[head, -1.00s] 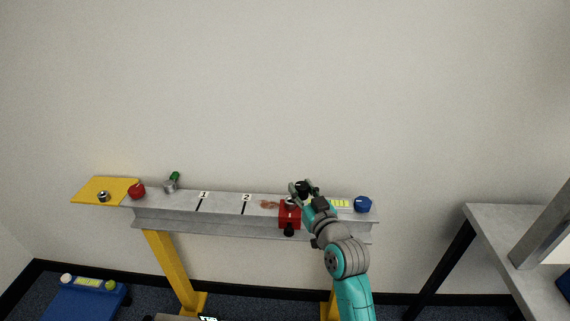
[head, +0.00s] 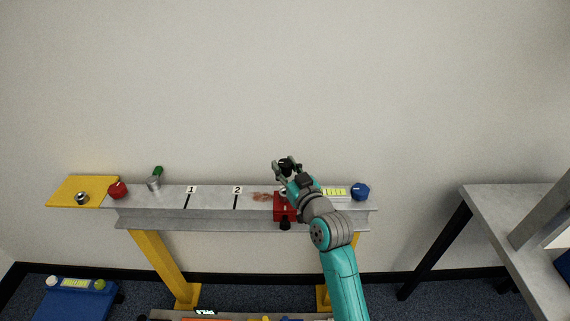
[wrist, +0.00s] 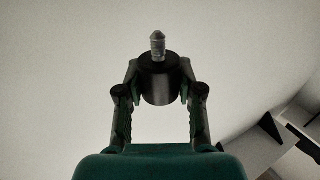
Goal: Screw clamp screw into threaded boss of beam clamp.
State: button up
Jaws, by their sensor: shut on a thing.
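The red beam clamp (head: 282,209) sits on the grey beam, right of mark 2, with a black part (head: 285,225) at its lower end. A small grey ring-like part shows at its top, partly hidden by my arm; I cannot tell if it is the threaded boss. My gripper (head: 287,168) is above the clamp, shut on the clamp screw. The clamp screw (wrist: 158,47) has a black cylindrical head between the fingers and a grey threaded shank with a pointed tip, pointing away from the gripper. It is apart from the clamp.
The beam (head: 165,197) carries a red knob (head: 117,190), a green-handled grey piece (head: 154,181), a rusty patch (head: 262,196) and a blue knob (head: 360,191). A nut (head: 82,198) lies on a yellow plate (head: 60,188). A grey table (head: 500,215) stands right. The wall is behind.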

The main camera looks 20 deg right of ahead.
jog(key=shift+f, duration=2.1)
jog(key=shift+f, duration=1.1)
jog(key=o, duration=1.2)
jog(key=s, duration=0.4)
jog(key=s+d, duration=0.1)
jog(key=s, duration=0.7)
jog(key=shift+d, duration=0.35)
